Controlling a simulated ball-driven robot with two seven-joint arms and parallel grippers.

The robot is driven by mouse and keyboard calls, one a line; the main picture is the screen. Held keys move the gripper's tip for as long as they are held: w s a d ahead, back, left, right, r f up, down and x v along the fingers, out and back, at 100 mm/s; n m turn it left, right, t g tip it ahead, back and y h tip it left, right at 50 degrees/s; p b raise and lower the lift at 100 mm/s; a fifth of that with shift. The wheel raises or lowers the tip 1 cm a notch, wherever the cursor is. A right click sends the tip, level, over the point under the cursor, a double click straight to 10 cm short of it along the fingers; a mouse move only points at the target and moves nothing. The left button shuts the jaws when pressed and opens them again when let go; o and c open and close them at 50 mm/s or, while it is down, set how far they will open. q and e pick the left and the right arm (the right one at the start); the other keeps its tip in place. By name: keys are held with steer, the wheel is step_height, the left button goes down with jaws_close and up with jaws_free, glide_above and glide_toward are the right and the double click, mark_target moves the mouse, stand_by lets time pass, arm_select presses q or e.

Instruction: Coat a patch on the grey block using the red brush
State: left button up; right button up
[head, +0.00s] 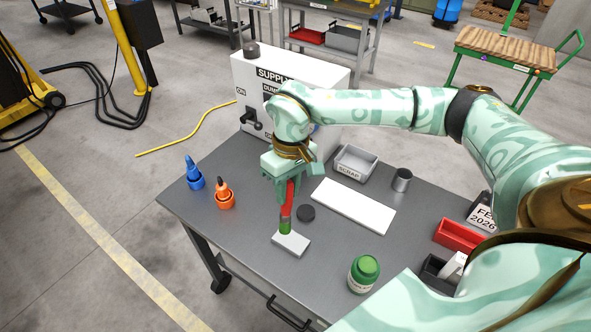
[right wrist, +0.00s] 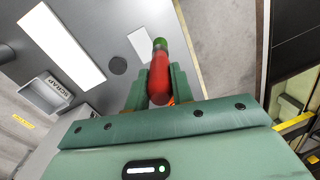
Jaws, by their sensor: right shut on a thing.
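My right gripper (head: 287,186) is shut on the red brush (head: 287,204) and holds it steeply, tip down. The brush has a red handle and a green lower end. In the right wrist view the brush (right wrist: 159,78) stands out between the jaws of my right gripper (right wrist: 160,86). The pale grey block (head: 291,245) lies flat on the table under the brush. The green end overlaps the block's back edge in the head view; whether they touch I cannot tell. The block also shows in the right wrist view (right wrist: 141,40). My left gripper is not in view.
The grey table (head: 240,232) also bears a blue bottle (head: 194,175), an orange bottle (head: 224,196), a green jar (head: 363,273), a black disc (head: 306,213), a white plate (head: 353,205), a scrap tray (head: 356,163), a metal cup (head: 401,180) and a red bin (head: 459,236). A white supply box (head: 290,75) stands behind.

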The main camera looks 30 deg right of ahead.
mark_target(286, 208)
steer(key=shift+s+d+f+t+h, duration=0.2)
steer(key=shift+s+d+t+h, duration=0.1)
steer(key=shift+d+h, duration=0.1)
steer(key=shift+s+b, duration=0.15)
steer(key=shift+b, duration=0.2)
steer(key=shift+s+a+f+h, duration=0.1)
steer(key=shift+f+h, duration=0.15)
steer(key=shift+h, duration=0.05)
steer(key=shift+f+b, duration=0.35)
steer(key=shift+b, duration=0.15)
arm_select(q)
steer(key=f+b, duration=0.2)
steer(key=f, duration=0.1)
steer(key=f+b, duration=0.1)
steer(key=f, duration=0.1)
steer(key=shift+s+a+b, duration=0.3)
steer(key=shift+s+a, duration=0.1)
arm_select(e)
step_height(286, 208, down, 4)
steer(key=shift+r, duration=0.1)
